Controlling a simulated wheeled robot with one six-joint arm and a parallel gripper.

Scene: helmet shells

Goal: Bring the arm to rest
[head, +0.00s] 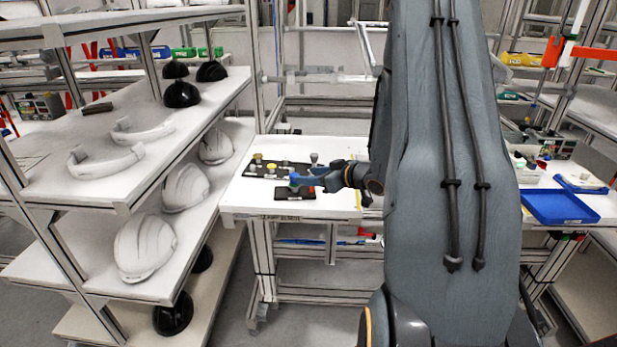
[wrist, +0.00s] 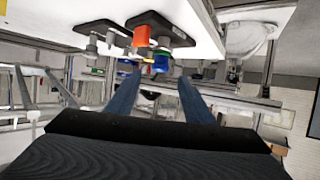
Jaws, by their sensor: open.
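My arm (head: 440,130) stands tall in the head view and covers much of its middle and right. My gripper (head: 300,180) reaches out to the left of it, over the white table (head: 240,197). In the wrist view the two blue fingers of my gripper (wrist: 158,92) are apart, with nothing held between them. In the head view my gripper partly hides the small parts there.
A shelf rack on the left holds white helmet shells (head: 146,247), black helmets (head: 181,94) and white curved bands (head: 105,160). Dark plates with small knobs (head: 258,168) lie on the table. A blue tray (head: 560,206) lies on a right-hand bench.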

